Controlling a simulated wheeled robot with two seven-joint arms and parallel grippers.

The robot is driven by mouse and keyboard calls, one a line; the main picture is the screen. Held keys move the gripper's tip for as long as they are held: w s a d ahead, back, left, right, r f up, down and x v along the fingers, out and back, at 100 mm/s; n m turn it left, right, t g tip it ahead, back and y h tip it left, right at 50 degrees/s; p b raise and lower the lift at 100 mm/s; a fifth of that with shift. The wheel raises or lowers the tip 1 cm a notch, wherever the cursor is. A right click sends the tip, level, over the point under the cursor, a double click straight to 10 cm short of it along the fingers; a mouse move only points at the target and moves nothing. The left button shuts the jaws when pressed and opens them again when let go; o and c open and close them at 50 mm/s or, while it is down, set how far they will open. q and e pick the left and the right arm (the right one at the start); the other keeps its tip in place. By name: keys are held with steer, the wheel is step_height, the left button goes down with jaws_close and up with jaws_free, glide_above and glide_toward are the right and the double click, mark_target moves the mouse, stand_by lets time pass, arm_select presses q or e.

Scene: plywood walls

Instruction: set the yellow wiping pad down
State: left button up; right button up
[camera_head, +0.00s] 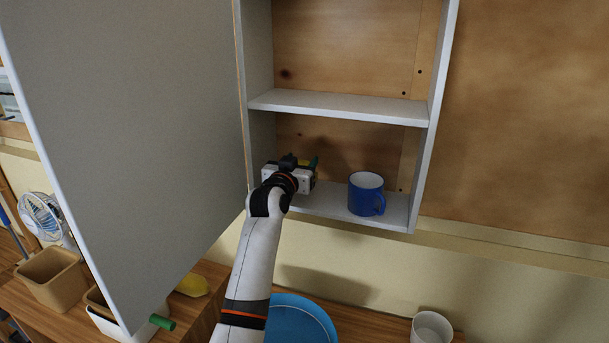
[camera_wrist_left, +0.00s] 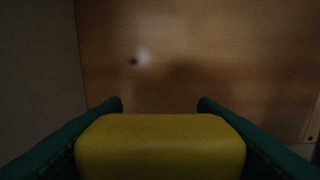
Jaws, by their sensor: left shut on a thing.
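The yellow wiping pad (camera_wrist_left: 160,145) is between the two green fingers of my left gripper (camera_wrist_left: 160,108) in the left wrist view. In the head view my left gripper (camera_head: 308,168) is inside the lower compartment of the open wall cabinet, on its left side, above the bottom shelf (camera_head: 332,207). Whether the pad touches the shelf cannot be told. My right gripper is not in view.
A blue mug (camera_head: 366,194) stands on the bottom shelf to the right of my gripper. The middle shelf (camera_head: 340,106) is above it. The open cabinet door (camera_head: 130,130) fills the left. Below are a blue basin (camera_head: 300,322), a white cup (camera_head: 431,328) and a brown container (camera_head: 52,276).

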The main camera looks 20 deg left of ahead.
arm_select(q)
step_height(320, 180, down, 4)
steer(key=shift+w+d+r+p, duration=0.15)
steer(key=shift+r+p, duration=0.1)
steer(key=shift+p, duration=0.25)
steer(key=shift+f, duration=0.3)
steer(key=shift+f, duration=0.15)
steer(key=o, duration=1)
